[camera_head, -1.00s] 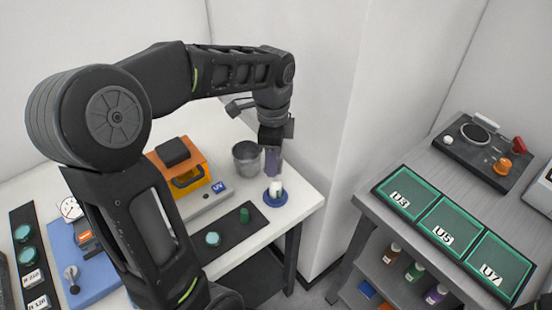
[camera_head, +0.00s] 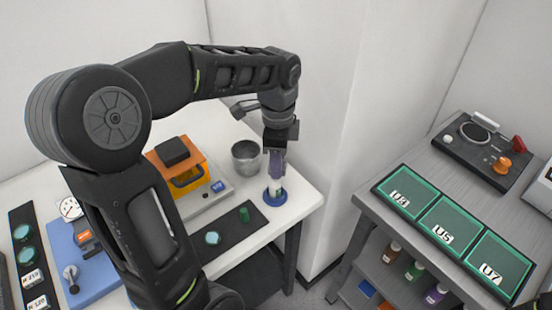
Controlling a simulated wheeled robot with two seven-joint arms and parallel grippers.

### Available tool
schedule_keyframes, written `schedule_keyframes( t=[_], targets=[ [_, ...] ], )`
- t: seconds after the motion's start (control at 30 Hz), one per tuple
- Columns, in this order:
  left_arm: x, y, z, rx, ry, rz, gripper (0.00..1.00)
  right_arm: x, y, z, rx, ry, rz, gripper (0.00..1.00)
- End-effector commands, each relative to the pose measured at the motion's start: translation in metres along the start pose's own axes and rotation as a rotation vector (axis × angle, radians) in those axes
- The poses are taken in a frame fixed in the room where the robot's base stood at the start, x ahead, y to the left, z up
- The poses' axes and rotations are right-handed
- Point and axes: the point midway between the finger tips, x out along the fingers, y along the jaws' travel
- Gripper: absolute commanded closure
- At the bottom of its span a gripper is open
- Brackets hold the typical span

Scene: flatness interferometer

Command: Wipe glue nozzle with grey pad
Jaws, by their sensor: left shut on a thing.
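My left gripper (camera_head: 276,152) hangs over the right end of the white table, pointing down. It is shut on a slim purple-grey piece (camera_head: 276,164); I cannot tell whether this is the glue dispenser. Its lower end is at a small white upright piece (camera_head: 283,183) on a round blue base (camera_head: 275,198). It partly hides the white piece, and I cannot tell whether they touch. I cannot make out a grey pad or the nozzle tip for certain. My right gripper is not in view.
A grey metal cup (camera_head: 246,157) stands just left of the gripper. An orange-topped device (camera_head: 180,165) and a black strip with green pieces (camera_head: 228,232) are further left. A grey bench (camera_head: 372,206) with green trays (camera_head: 446,226) stands right, across a gap.

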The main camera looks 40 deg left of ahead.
Motion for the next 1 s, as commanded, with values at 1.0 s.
schedule_keyframes(
  t=[1.0],
  targets=[
    [0.001, -0.006, 0.013, 0.0, -0.001, 0.003, 0.94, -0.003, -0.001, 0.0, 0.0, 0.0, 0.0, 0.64]
  ],
)
